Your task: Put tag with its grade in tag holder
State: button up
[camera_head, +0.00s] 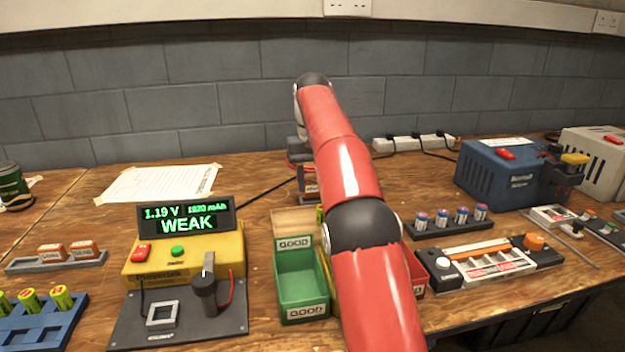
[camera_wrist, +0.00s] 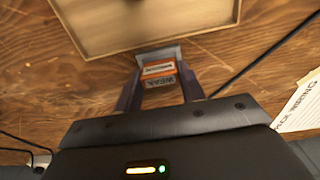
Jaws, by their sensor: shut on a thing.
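My gripper (camera_wrist: 159,80) is shut on a small orange-and-white tag (camera_wrist: 158,71) whose lettering appears to read WEAK, seen upside down. A pale grey piece (camera_wrist: 158,53) shows at the tag's far side; I cannot tell whether it is a holder or part of the fingers. The tag is close to the edge of a tan tray (camera_wrist: 88,42). In the head view my gripper (camera_head: 304,180) is mostly hidden behind my red arm. The yellow tester's display (camera_head: 186,219) reads WEAK, 1.19 V, 1920 mAh.
A green bin (camera_head: 300,285) labelled GOOD stands by my arm, with the tan tray (camera_head: 291,218) behind it. A red bin (camera_head: 418,280) is mostly hidden by my arm. A grey rack (camera_head: 90,260) holds two orange tags at left. Batteries stand in a black rack (camera_head: 450,230).

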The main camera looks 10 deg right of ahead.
jog(key=shift+f, duration=0.8)
dwell(1.4)
jog(key=o, duration=1)
